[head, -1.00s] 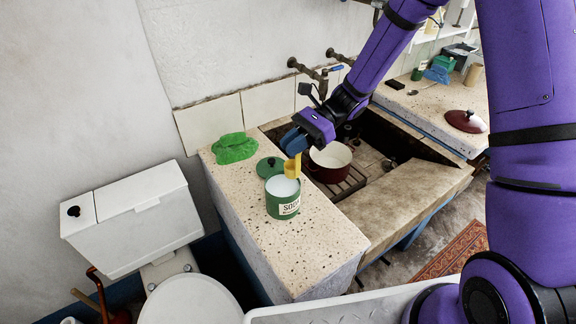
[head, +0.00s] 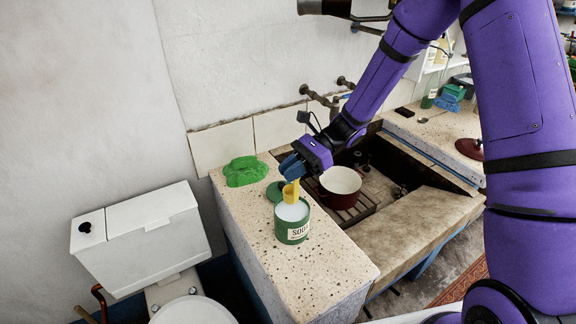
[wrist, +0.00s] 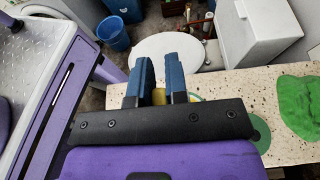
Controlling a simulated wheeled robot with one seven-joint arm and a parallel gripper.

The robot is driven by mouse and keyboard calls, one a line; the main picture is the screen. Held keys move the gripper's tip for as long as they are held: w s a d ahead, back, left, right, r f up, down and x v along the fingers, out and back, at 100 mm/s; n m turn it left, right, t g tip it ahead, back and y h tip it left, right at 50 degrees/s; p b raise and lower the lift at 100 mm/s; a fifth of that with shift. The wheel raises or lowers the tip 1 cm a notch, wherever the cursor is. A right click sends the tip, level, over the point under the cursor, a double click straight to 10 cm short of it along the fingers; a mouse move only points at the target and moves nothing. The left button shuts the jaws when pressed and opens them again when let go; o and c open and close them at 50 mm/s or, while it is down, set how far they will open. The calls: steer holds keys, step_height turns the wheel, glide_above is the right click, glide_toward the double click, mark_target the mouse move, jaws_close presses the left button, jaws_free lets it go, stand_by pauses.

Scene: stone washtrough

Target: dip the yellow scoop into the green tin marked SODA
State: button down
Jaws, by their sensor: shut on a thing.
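My gripper (head: 293,167) is shut on the yellow scoop (head: 291,190), held by its upper part with the cup hanging down. The green tin marked SODA (head: 292,230) stands upright and open on the speckled stone top, with white contents near its rim. The scoop's cup overlaps the back of the tin's mouth in the head view; I cannot tell whether it is above or just inside the rim. In the wrist view my fingers (wrist: 160,75) hide most of the scoop, with a bit of yellow (wrist: 158,97) showing between them.
A green lid (head: 275,188) lies just behind the tin. A green cloth (head: 245,171) lies at the back left of the stone top (head: 320,268). A dark red pot (head: 339,187) stands in the trough to the right. The front of the stone top is clear.

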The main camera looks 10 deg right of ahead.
mark_target(298, 193)
steer(key=shift+f, duration=5.05)
steer(key=shift+r, duration=0.1)
